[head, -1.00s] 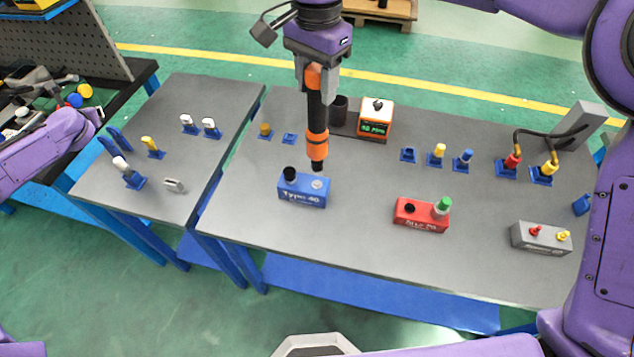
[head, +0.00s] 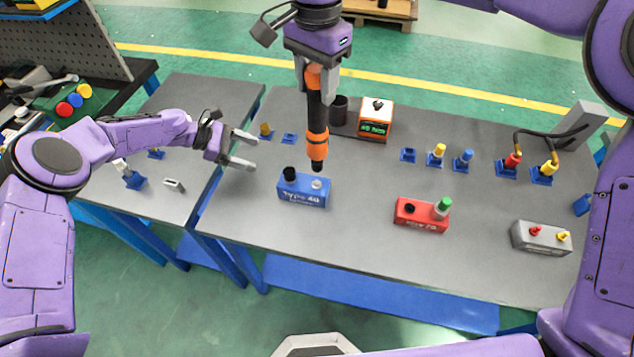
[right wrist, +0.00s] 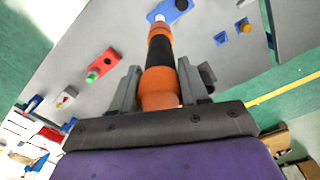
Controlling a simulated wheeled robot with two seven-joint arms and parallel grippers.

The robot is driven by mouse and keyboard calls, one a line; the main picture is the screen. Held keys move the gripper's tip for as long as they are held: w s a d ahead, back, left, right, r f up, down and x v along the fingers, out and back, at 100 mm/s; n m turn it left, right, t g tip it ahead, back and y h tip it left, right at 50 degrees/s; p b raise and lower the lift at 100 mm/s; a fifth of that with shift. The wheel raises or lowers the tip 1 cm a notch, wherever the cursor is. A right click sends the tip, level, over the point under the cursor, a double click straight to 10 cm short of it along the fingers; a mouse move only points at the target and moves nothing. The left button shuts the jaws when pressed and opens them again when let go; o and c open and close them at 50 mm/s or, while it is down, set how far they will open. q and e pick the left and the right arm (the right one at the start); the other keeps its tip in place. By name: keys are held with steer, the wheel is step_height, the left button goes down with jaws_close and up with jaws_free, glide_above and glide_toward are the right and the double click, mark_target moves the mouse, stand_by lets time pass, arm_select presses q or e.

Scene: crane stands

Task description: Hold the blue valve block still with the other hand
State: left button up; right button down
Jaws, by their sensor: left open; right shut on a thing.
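The blue valve block (head: 303,192) stands on the grey table, with a black port on its left and a pale round fitting on its right. It also shows at the top of the right wrist view (right wrist: 172,10). My right gripper (head: 318,85) is shut on an orange and black tool (head: 316,120), held upright with its tip just above the block's pale fitting; I cannot tell whether they touch. The tool also shows between the fingers in the right wrist view (right wrist: 160,65). My left gripper (head: 246,150) is open and empty, up and left of the block, apart from it.
A red block (head: 422,215) with a green cap and a grey box (head: 541,238) stand to the right. An orange display unit (head: 376,121) and a dark cup (head: 338,110) are behind the tool. Several small blue holders line the back.

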mark_target(281, 183)
arm_select(q)
steer(key=s+m+g, duration=0.1)
steer(key=s+d+m+g, duration=0.1)
steer(key=s, duration=0.1)
steer(key=s+g, duration=0.1)
steer(key=shift+s+d+f+m, duration=0.15)
steer(key=shift+s+d+m, duration=0.2)
steer(key=shift+d+m, duration=0.05)
steer(key=shift+s+d+f+g, duration=0.15)
steer(key=shift+s+g, duration=0.05)
steer(key=shift+g, duration=0.1)
steer(key=shift+x, duration=4.25)
steer(key=shift+f, duration=0.1)
steer(key=c, duration=1)
